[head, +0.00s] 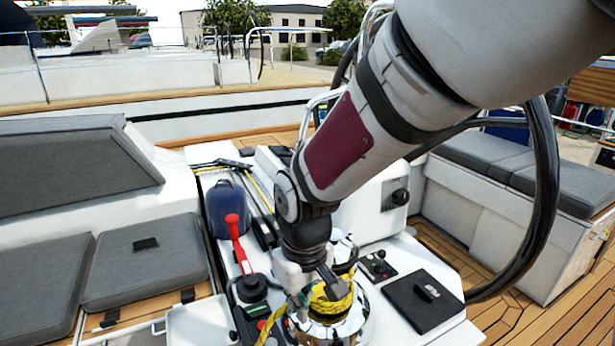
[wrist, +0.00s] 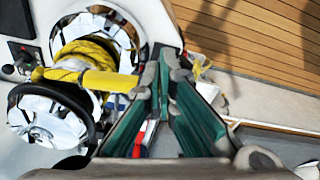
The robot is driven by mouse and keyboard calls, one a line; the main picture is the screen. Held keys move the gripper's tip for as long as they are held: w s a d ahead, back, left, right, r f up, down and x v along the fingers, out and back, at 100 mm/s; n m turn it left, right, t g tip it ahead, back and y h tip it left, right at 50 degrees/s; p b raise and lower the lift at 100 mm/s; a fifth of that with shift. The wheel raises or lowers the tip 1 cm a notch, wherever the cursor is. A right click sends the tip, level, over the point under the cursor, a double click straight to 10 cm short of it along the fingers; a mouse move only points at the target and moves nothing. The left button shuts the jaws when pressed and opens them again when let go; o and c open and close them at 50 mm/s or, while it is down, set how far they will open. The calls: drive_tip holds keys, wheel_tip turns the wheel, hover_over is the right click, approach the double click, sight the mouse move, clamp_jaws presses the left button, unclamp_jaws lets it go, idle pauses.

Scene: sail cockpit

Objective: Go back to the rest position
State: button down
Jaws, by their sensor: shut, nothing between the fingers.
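My gripper (head: 299,304) reaches down beside a chrome winch (head: 349,322) wrapped with yellow rope (head: 331,300) in the head view. In the wrist view my gripper (wrist: 166,68) shows two green-padded fingers, with their tips together and nothing held between them. The rope (wrist: 95,78) and the chrome winch (wrist: 42,122) lie left of the fingers there. A gap between tips and rope is hard to judge. Part of the gripper is hidden by my wrist in the head view.
A red-handled lever (head: 236,243) and a blue container (head: 229,208) stand left of my arm. A black panel (head: 423,300) lies right of the winch. Grey cushions (head: 145,262) line the left side. A black wheel rim (head: 545,200) curves at right; open wooden deck (head: 565,325) lies beyond.

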drive_tip(key=s+d+r+m+t+p, duration=0.15)
drive_tip(key=s+d+r+m, duration=0.4)
drive_tip(key=d+r, duration=0.7)
drive_tip(key=s+d+r+m+t, duration=0.1)
drive_tip(key=s+d+r+m, duration=0.1)
drive_tip(key=s+d, duration=0.6)
drive_tip(key=s+r, duration=0.1)
drive_tip(key=s, duration=0.2)
drive_tip(key=shift+s+r+t+h, duration=0.25)
drive_tip(key=shift+s+t+h, duration=0.05)
drive_tip(key=shift+s+t, duration=0.1)
